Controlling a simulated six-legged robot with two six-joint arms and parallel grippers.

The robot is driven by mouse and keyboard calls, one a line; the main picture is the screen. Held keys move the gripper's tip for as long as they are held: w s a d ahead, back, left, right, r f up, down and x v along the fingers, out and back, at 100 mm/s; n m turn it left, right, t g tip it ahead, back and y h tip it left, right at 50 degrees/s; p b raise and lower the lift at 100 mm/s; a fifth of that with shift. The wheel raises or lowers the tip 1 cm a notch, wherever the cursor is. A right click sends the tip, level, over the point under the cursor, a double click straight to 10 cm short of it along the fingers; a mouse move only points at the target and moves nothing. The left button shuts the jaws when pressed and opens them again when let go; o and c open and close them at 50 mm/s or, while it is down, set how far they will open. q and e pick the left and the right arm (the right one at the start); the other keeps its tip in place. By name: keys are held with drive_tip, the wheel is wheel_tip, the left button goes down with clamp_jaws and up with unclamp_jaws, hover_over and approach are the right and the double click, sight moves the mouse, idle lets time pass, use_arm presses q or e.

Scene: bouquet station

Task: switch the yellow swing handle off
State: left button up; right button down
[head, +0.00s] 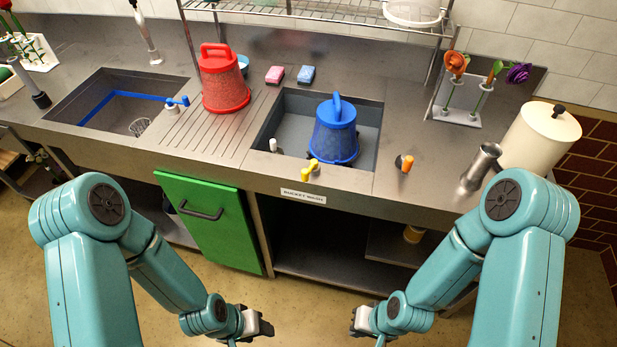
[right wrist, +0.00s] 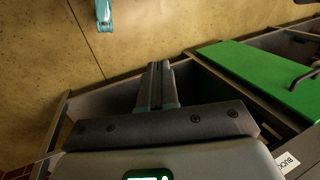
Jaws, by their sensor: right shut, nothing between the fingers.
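The yellow swing handle (head: 310,167) sits on the front rim of the right sink, above the "BUCKET WASH" label (head: 303,195). A blue bucket (head: 336,135) stands in that sink (head: 290,122), behind the handle. My left gripper (head: 262,330) hangs low in front of the counter, well below the handle; I cannot tell whether it is open. My right gripper (head: 362,322) is also low in front of the counter, apart from the handle. In the right wrist view its fingers (right wrist: 158,80) are together with nothing between them.
An orange-tipped knob (head: 404,163) stands right of the sink, and a white-topped one (head: 273,146) at its left. A metal jug (head: 482,166) and a cream canister (head: 540,135) stand at the right. A green door (head: 208,222) hangs below the counter. A red bucket (head: 222,80) stands between the sinks.

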drive_tip(key=w+d+r+m+t+h+b, duration=0.2)
drive_tip(key=w+r+m+t+b, duration=0.1)
drive_tip(key=w+m+t+b, duration=0.4)
drive_tip(key=w+d+r+m+t+h+b, duration=0.1)
drive_tip(key=w+d+r+m+t+b, duration=0.3)
drive_tip(key=w, duration=0.6)
drive_tip(key=a+r+m+t+y+b, duration=0.1)
drive_tip(key=a+r+t+y+b, duration=0.1)
drive_tip(key=a+r+t+b, duration=0.4)
drive_tip(key=a+r+b, duration=0.4)
drive_tip(key=r+b, duration=0.2)
drive_tip(key=b, duration=0.1)
drive_tip(key=shift+s+a+r+m, duration=0.2)
drive_tip(key=shift+s+a+m, duration=0.1)
drive_tip(key=shift+a+m, duration=0.1)
